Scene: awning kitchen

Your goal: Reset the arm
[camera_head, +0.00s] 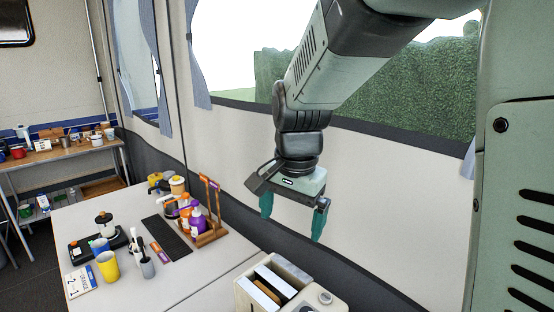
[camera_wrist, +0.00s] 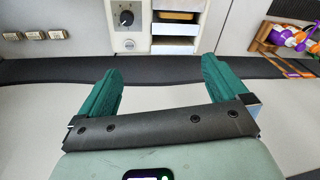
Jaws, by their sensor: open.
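My gripper (camera_head: 293,218) hangs from my raised arm on the right side of the head view, with its green fingers pointing down. The two fingers are spread wide apart with nothing between them. In the wrist view my gripper (camera_wrist: 158,88) shows both fingers apart and empty. It is in the air, above and behind the toaster-like appliance (camera_head: 322,299) in the picture, and touches nothing that I can see.
A white table (camera_head: 195,272) holds a yellow cup (camera_head: 108,267), a wooden caddy (camera_head: 212,236) with bottles, and a dark mat (camera_head: 166,237). A shelf (camera_head: 75,152) with small items stands at the far left. The tent wall (camera_head: 366,165) with windows is behind my gripper.

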